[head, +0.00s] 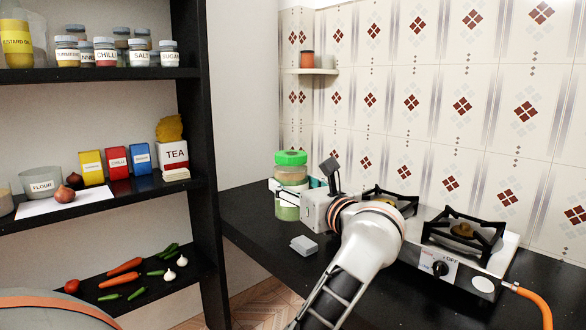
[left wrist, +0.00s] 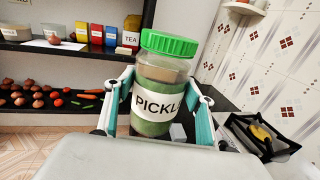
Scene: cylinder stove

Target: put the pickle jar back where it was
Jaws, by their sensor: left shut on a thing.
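The pickle jar (head: 291,175) is clear with a green lid and green contents. It is upright over the left part of the black counter (head: 245,215), beside the stove (head: 455,250). My left gripper (head: 293,187) is shut on the jar, with its teal fingers on either side of the body. In the left wrist view the jar (left wrist: 165,90) shows its "PICKLE" label between the fingers of the left gripper (left wrist: 160,108). I cannot tell whether the jar's base touches the counter. My right gripper is not in view.
A grey block (head: 304,245) lies on the counter in front of the jar. A black shelf unit (head: 205,130) with spice jars, boxes and vegetables stands at the left. A small wall shelf (head: 312,71) holds a red-brown cup (head: 307,60). An orange hose (head: 535,300) leaves the stove.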

